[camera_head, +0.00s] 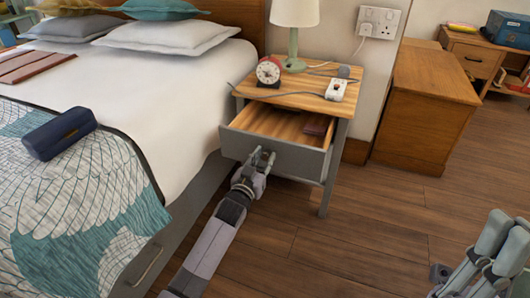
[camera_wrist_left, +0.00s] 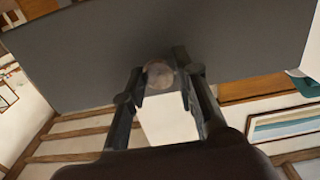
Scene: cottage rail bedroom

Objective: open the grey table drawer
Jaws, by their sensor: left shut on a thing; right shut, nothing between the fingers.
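The grey table (camera_head: 338,150) stands beside the bed, with a wooden top. Its drawer (camera_head: 290,157) is pulled part way out, and a dark item (camera_head: 316,125) lies inside it. My left gripper (camera_head: 262,157) is at the drawer's front, shut on the knob. In the left wrist view the round knob (camera_wrist_left: 159,74) sits between the fingertips against the grey drawer front (camera_wrist_left: 90,60). My right gripper (camera_head: 495,240) is low at the right edge, shut and empty, away from the table.
A lamp (camera_head: 294,30), a clock (camera_head: 268,72) and a white socket block (camera_head: 336,90) with cables stand on the tabletop. The bed (camera_head: 180,90) is close on the left. A wooden cabinet (camera_head: 425,110) stands to the right. The floor (camera_head: 390,235) in front is clear.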

